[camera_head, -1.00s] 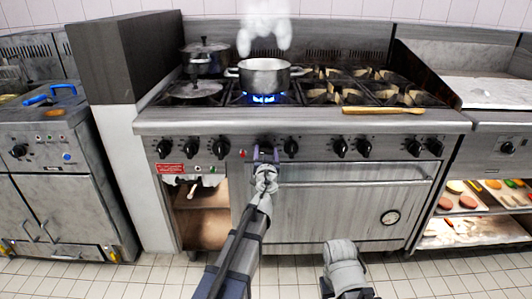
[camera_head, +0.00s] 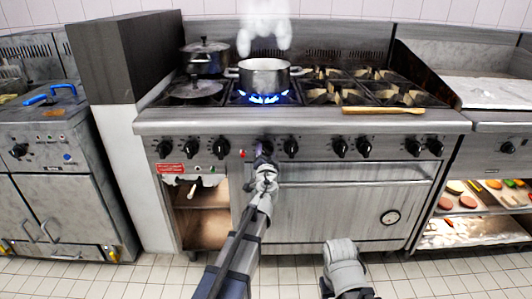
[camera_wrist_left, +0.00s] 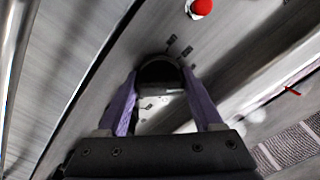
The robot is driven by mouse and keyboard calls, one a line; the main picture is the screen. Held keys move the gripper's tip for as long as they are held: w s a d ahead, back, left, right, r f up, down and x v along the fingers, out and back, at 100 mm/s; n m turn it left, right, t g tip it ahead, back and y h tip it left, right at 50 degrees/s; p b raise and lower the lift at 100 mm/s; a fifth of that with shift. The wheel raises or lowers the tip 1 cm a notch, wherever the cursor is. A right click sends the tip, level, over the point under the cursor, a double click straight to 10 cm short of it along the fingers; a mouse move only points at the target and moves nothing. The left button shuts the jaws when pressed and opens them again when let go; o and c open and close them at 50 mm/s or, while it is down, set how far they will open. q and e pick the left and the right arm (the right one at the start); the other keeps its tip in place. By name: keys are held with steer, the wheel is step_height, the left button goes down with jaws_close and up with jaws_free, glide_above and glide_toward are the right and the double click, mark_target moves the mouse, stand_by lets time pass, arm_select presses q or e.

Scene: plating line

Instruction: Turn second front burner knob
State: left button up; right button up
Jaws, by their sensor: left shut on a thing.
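The stove's front panel carries a row of black knobs. My left gripper (camera_head: 264,151) is at the knob left of the middle, below the lit burner. In the left wrist view its two purple fingers (camera_wrist_left: 162,92) stand on either side of the dark round knob (camera_wrist_left: 158,72) and are shut on it. In the head view the gripper mostly hides this knob. Another black knob (camera_head: 290,148) is close to its right. The flame (camera_head: 263,99) burns blue under a steel pot (camera_head: 264,76).
A red button (camera_wrist_left: 201,7) is near the knob in the left wrist view. The oven door handle (camera_head: 350,182) runs below the panel to the right. A wooden utensil (camera_head: 383,110) lies on the stove's front edge. A lidded pot (camera_head: 205,58) stands at back left.

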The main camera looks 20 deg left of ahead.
arm_select(q)
steer(key=m, duration=0.4)
steer(key=shift+m, duration=2.6)
steer(key=o, duration=1.3)
steer(key=shift+s, duration=0.1)
steer(key=v, duration=0.7)
steer(key=shift+s+d, duration=0.15)
steer(key=shift+s, duration=0.15)
